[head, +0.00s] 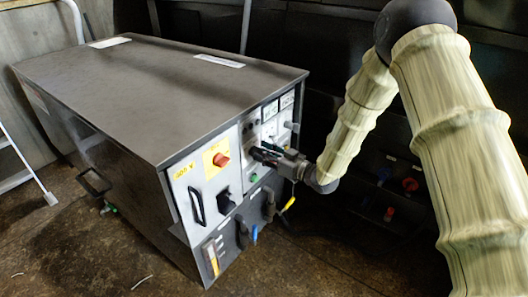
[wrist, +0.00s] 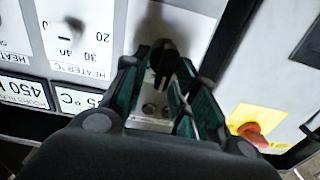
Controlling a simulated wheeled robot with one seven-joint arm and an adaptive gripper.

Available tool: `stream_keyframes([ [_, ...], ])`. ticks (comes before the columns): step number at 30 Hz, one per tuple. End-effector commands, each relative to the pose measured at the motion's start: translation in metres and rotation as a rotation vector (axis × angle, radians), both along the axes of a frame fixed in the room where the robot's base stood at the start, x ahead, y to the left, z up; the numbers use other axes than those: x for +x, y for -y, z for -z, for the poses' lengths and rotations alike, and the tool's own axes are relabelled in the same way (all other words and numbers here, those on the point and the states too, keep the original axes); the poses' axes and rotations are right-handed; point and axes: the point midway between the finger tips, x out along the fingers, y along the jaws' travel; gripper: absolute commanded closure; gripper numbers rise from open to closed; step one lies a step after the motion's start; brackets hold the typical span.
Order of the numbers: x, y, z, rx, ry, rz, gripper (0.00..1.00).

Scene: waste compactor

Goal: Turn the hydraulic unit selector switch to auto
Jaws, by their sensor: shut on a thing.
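The hydraulic unit is a large grey metal cabinet (head: 150,85) with controls on its front face. My gripper (head: 262,155) is at the upper middle of that face, coming from the right. In the wrist view, my gripper (wrist: 168,62) has its green-black fingers closed around a small black selector knob (wrist: 166,56) on a light grey panel. The knob's upper end shows between the fingertips; its lower part is partly hidden by them. Any position labels around the knob are not readable. In the head view the arm end covers the knob.
A red rotary switch (head: 221,160) on a yellow plate is left of my gripper; it also shows in the wrist view (wrist: 252,132). A black handle (head: 196,206) and a black switch (head: 225,202) lie below it. A heater dial (wrist: 75,25) is beside the knob.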

Motion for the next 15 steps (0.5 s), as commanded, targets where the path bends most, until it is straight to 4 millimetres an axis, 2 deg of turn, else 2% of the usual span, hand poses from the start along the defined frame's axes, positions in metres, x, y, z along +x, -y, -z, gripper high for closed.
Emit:
stream_keyframes([
  [15,0.0059,0.0055,-0.0017,0.235,-0.322,0.002,0.96],
])
